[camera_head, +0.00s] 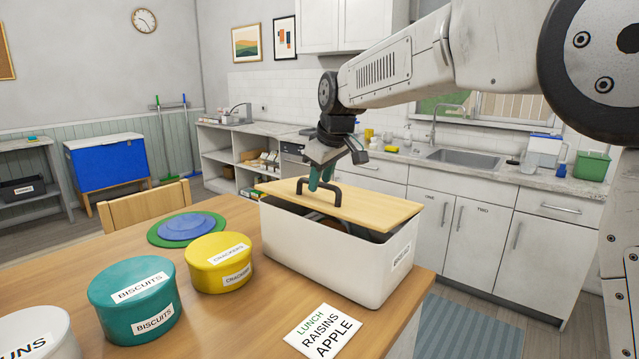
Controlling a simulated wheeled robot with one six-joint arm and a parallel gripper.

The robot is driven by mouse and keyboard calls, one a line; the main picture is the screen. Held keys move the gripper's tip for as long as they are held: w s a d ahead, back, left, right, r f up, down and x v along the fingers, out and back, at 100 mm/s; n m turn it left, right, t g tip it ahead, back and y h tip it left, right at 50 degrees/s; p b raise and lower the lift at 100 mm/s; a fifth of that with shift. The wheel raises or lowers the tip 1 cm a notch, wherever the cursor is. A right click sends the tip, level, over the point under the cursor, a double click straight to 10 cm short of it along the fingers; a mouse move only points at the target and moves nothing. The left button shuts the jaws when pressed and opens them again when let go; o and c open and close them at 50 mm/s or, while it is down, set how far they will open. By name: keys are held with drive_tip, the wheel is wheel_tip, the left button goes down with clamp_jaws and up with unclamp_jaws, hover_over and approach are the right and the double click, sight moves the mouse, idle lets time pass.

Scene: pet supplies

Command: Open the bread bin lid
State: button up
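The bread bin (315,268) is a white box on the right part of the wooden table, with a label on its right end. Its light wooden lid (375,208) sits raised and tilted above the rim, with a dark gap showing along the front and right sides. A dark arched handle (337,187) stands on the lid. My gripper (320,185) reaches down from above at the handle, its teal fingers around or beside the handle's left part. The fingertips are partly hidden, but the lifted lid shows the handle is held.
Yellow crackers tin (218,263), teal biscuits tin (132,300) and white buns tin (38,335) stand left of the bin. A lunch card (323,331) lies in front of it. Blue and green round mats (187,228) lie behind the tins. A sink counter (470,165) is behind.

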drive_tip(key=v, duration=0.6)
drive_tip(key=shift+w+d+r, duration=0.15)
drive_tip(key=shift+d+r, duration=0.15)
drive_tip(key=shift+r, duration=0.1)
idle(0.3)
